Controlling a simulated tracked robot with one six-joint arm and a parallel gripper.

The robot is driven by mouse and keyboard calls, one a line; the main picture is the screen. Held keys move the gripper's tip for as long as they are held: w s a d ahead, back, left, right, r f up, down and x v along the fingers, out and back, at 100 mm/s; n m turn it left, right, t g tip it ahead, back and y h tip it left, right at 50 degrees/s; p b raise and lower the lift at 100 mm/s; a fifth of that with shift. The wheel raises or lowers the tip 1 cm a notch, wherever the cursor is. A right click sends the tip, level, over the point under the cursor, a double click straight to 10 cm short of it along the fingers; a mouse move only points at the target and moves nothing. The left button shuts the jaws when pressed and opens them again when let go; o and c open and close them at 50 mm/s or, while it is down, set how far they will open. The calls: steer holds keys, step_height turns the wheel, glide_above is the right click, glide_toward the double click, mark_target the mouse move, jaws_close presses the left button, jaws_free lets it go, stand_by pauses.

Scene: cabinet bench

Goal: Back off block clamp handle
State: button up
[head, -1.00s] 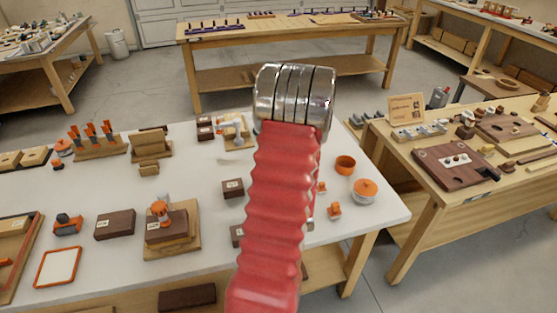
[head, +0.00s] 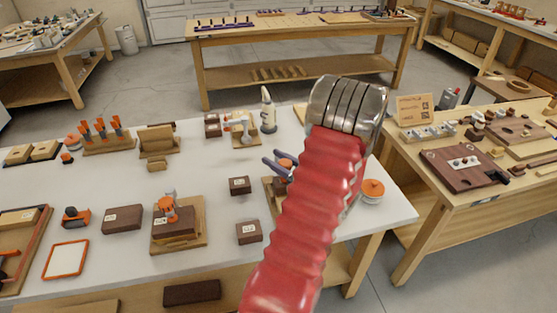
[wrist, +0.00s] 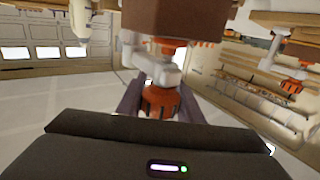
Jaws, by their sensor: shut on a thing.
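A block clamp has an orange ridged handle (wrist: 162,101) and a pale grey body (wrist: 150,66), seen close up in the wrist view. The clamp sits against a brown block (wrist: 170,20), which the wrist view shows at its top edge. My gripper (wrist: 160,98) has dark purple fingers on both sides of the orange handle and is shut on it. In the head view my gripper (head: 280,164) is at the orange handle, over a wooden board (head: 269,198). My red arm hides most of that block, clamp and board.
A similar clamp (head: 168,206) on a dark block stands to the left. Small dark blocks (head: 240,186) (head: 249,232) lie close by on the white table (head: 110,180). A white bottle (head: 268,112) stands behind, and an orange-lidded pot (head: 372,190) is at right.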

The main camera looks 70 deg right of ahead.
steer(key=n+y, duration=0.2)
steer(key=y, duration=0.1)
steer(key=a+n+t+y, duration=0.1)
steer(key=n+y, duration=0.1)
steer(key=y, duration=0.1)
steer(key=a+n+y, duration=0.1)
steer(key=n+y, duration=0.1)
steer(key=y, duration=0.1)
steer(key=shift+w+t, duration=0.25)
steer(key=shift+t, duration=0.05)
steer(key=shift+s+a+n+g+y, duration=0.1)
steer(key=shift+a+n+g+y, duration=0.35)
steer(key=shift+n+y, duration=0.7)
steer(key=shift+s+a+n+g+y, duration=0.2)
steer(key=shift+n+g+y, duration=0.4)
steer(key=shift+y, duration=1)
steer(key=shift+s+a+n+g+y, duration=0.1)
steer(key=shift+a+n+g+y, duration=0.3)
steer(key=shift+n+y, duration=0.75)
steer(key=shift+y, duration=0.3)
steer(key=o, duration=1.1)
steer(key=shift+c, duration=0.2)
